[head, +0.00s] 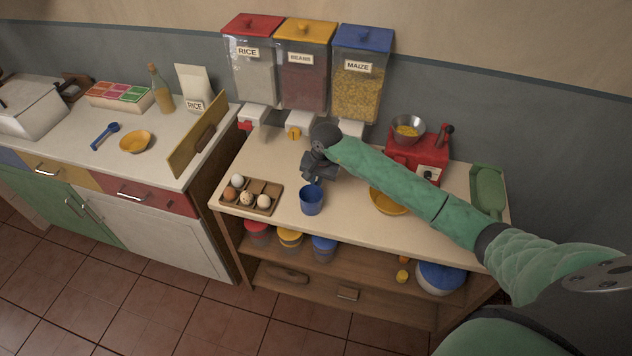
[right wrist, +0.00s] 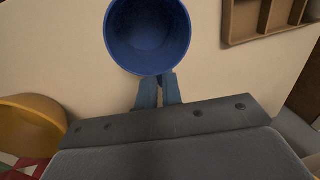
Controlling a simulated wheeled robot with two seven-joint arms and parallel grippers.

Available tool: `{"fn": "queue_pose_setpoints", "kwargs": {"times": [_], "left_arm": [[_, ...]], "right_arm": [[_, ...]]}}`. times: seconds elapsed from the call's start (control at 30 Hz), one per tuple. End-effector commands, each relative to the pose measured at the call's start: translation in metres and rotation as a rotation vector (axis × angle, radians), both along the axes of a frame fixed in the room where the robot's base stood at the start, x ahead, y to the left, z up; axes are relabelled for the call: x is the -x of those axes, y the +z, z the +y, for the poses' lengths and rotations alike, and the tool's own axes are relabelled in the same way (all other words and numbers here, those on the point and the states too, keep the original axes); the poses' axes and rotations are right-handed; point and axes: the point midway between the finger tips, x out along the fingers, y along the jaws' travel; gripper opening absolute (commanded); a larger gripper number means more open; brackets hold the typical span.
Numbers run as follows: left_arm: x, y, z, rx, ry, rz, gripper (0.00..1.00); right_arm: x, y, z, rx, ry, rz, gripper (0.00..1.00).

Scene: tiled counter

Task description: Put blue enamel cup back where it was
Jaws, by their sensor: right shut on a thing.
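The blue enamel cup (head: 312,201) is upright at the front middle of the right-hand counter (head: 335,226), just right of the egg tray. I cannot tell whether its base touches the counter. My right gripper (head: 314,180) is at the cup's back side, shut on it. In the right wrist view, the cup (right wrist: 148,38) shows its open, empty inside, and the gripper's fingers (right wrist: 158,88) are close together at its side. The part between the fingers, perhaps the handle, is hidden. My left gripper is not in view.
A wooden egg tray (head: 252,197) stands left of the cup; a yellow bowl (head: 388,202) is to its right, partly behind my arm. Rice, beans and maize dispensers (head: 303,70) hang behind. A red grinder (head: 418,153) and green tray (head: 488,190) are further right.

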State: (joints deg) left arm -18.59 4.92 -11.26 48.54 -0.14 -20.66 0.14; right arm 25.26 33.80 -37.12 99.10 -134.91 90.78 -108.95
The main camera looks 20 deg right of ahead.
Motion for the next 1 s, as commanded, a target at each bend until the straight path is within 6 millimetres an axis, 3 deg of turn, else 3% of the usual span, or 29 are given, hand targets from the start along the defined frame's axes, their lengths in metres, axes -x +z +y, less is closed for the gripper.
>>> {"fn": "queue_pose_setpoints", "kwargs": {"times": [0.23,0.3,0.37,0.83,1.0], "left_arm": [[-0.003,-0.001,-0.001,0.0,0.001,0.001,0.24],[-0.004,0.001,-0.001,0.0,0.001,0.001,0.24],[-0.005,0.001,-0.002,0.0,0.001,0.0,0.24],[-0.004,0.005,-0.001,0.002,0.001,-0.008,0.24],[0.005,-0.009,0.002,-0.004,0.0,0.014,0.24]], "right_arm": [[0.0,-0.002,0.0,0.0,0.0,0.0,0.0],[0.0,-0.001,0.0,0.0,0.0,0.0,0.19],[0.0,-0.001,0.0,0.0,0.0,0.0,0.29],[0.0,0.002,0.0,-0.001,-0.001,0.0,0.29],[0.0,0.011,-0.002,0.0,0.001,-0.003,0.29]]}}
